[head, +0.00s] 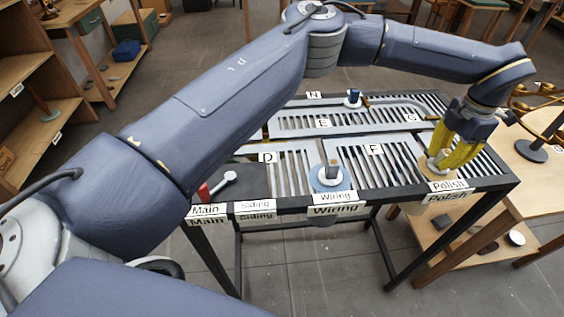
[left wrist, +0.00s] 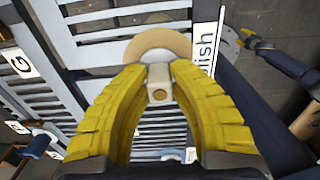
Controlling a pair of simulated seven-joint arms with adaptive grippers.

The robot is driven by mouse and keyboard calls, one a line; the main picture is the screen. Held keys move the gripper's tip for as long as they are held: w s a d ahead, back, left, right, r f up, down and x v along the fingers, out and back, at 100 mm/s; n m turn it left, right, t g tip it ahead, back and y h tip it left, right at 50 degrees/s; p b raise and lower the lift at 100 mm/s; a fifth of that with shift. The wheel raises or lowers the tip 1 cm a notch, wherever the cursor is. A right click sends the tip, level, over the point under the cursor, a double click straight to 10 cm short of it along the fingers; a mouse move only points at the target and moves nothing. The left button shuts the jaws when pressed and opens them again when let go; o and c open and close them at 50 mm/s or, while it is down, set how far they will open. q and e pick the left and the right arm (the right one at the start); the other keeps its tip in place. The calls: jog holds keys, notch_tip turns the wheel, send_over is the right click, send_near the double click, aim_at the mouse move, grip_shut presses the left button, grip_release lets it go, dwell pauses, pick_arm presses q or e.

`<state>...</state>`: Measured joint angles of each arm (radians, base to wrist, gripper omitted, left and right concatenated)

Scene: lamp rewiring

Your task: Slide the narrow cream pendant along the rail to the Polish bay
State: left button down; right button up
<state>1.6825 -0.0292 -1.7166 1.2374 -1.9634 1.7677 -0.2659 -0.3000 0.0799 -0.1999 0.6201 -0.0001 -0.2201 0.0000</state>
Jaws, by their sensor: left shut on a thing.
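The narrow cream pendant shows its pale round collar (head: 437,168) in the slotted rail top by the Polish label (head: 448,186). Part of its cream body hangs below the table edge in the head view. My left gripper (head: 440,160) comes down over it with yellow fingers shut on its top stem. In the left wrist view, the cream collar (left wrist: 160,42) and the squared stem (left wrist: 159,90) show between the fingertips (left wrist: 158,72).
A blue pendant (head: 330,179) stands at the Wiring label, and another blue one (head: 353,98) near H. A red-handled lever (head: 204,192) is by Main. At right, a wooden table carries a brass lamp with a dark base (head: 531,151). Rail slots between Wiring and Polish look clear.

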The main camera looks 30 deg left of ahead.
pick_arm(q)
jog(key=shift+s, duration=0.1)
jog(key=c, duration=1.2)
grip_release()
jog(key=shift+r, duration=0.1)
notch_tip(320, 180, up, 12)
jog(key=shift+f, duration=0.1)
